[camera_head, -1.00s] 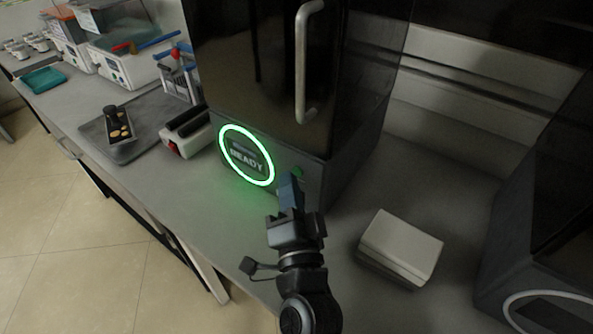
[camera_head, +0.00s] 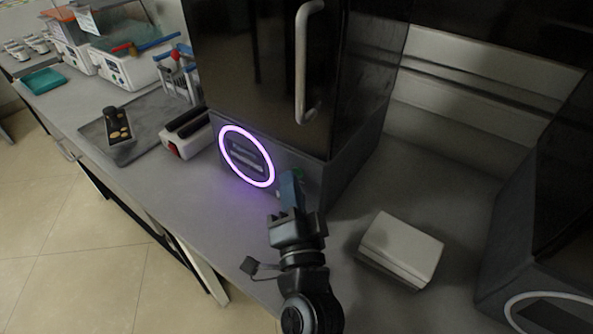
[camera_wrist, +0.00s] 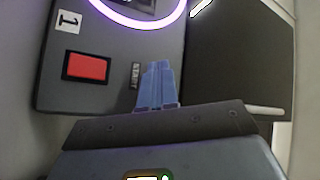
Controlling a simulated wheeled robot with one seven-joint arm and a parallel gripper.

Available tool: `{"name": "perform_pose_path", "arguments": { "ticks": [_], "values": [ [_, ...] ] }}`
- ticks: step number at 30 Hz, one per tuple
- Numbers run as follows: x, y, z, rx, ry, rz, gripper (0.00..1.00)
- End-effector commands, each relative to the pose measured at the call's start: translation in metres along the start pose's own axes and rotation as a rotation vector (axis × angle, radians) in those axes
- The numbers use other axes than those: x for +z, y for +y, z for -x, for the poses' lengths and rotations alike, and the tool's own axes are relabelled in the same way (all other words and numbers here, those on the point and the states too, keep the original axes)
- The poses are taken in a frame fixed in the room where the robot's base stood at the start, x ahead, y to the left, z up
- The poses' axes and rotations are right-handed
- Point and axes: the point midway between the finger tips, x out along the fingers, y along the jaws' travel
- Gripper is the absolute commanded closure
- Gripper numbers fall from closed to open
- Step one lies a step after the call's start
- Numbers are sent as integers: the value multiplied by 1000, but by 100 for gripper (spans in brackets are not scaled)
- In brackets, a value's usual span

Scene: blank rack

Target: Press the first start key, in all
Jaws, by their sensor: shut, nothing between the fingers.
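The first machine (camera_head: 262,60) is a dark cabinet with a panel on its lower front; the wrist view shows the "1" label (camera_wrist: 68,21) there. Its ring light (camera_head: 246,156) glows purple around a small display whose text I cannot read. A sliver of the green start key (camera_head: 299,173) shows just beside my fingertips in the head view. In the wrist view the START label (camera_wrist: 135,75) is left of my fingers, which hide the key. My gripper (camera_head: 288,177) is shut and empty, its blue fingertips at the key, seemingly touching it. A red button (camera_wrist: 87,67) is also on the panel.
A pale box (camera_head: 401,247) lies on the bench right of my arm. A second dark machine (camera_head: 545,270) with an unlit ring stands at the far right.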

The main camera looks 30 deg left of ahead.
Motion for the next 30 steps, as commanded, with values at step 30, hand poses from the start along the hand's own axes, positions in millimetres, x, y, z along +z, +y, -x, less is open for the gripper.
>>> {"name": "perform_pose_path", "arguments": {
  "ticks": [30],
  "values": [
    [22,-26,32,1,-1,-1,100]
  ]
}}
